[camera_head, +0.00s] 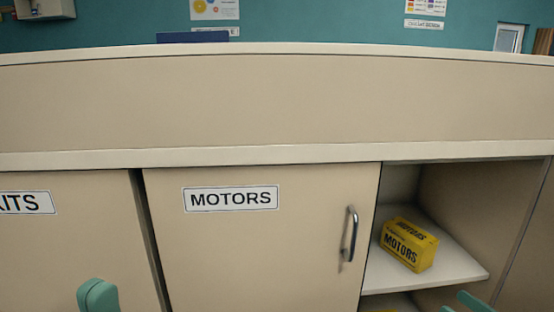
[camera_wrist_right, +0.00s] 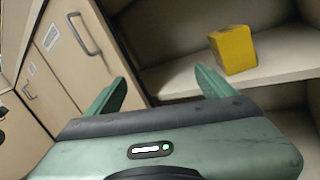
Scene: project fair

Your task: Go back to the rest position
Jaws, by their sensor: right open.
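My right gripper (camera_wrist_right: 162,80) is open, with its two green fingers apart and nothing between them. It is in front of the open shelf compartment, and a small green part of it shows at the bottom right of the head view (camera_head: 470,301). A yellow MOTORS box (camera_head: 409,245) rests on the white shelf (camera_head: 445,272), apart from the gripper. The box also shows beyond the right finger in the right wrist view (camera_wrist_right: 236,50). My left gripper (camera_head: 97,296) shows only as a green tip at the bottom left, so its jaw opening is hidden.
A cabinet door labelled MOTORS (camera_head: 260,245) with a metal handle (camera_head: 349,234) is left of the open compartment. A door with a partly cut label ending in ITS (camera_head: 70,245) is further left. A long cream ledge (camera_head: 270,156) runs above the doors.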

